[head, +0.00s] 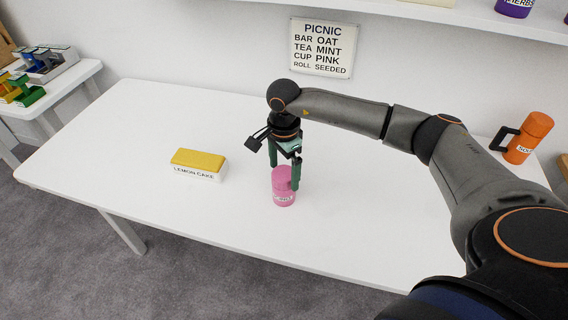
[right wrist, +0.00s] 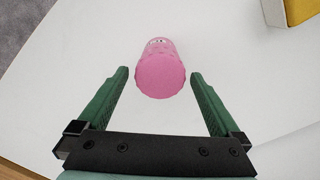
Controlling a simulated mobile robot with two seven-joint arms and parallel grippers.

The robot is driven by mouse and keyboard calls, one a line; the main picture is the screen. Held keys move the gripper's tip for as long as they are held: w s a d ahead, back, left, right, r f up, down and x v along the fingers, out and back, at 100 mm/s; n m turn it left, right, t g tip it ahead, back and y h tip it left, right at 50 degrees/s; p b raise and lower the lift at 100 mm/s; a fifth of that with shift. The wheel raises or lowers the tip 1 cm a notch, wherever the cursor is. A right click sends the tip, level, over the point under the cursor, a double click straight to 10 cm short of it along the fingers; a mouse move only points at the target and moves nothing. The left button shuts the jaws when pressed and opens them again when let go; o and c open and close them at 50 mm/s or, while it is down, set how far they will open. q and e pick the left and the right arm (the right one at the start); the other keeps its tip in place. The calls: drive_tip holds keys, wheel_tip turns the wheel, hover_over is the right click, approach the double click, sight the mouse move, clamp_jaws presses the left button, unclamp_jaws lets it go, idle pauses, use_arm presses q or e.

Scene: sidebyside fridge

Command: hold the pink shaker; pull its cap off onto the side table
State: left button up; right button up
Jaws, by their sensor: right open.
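The pink shaker (head: 283,190) stands upright on the white table, with a small label on its side. In the right wrist view the shaker (right wrist: 160,70) shows its round pink top ahead of the fingertips. My right gripper (head: 284,176) points down over the shaker, open, with its green fingers apart. In the right wrist view the gripper (right wrist: 160,75) has one finger on each side of the shaker, with gaps between; I cannot tell how far down they reach. I cannot make out a seam between cap and body. My left gripper is not in view.
A yellow-topped lemon cake box (head: 198,165) lies left of the shaker. An orange mug (head: 529,138) stands at the right. A smaller white table (head: 72,82) with boxes is at the far left. A sign (head: 321,47) hangs on the wall below a shelf (head: 470,17).

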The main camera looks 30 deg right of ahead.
sight(284, 173)
drive_tip(key=shift+c, duration=0.2)
drive_tip(key=c, duration=1.1)
drive_tip(key=o, duration=1.1)
drive_tip(key=shift+o, duration=0.2)
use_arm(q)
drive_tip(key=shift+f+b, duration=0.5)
use_arm(e)
wheel_tip(284, 173, up, 13)
drive_tip(key=shift+f, duration=0.2)
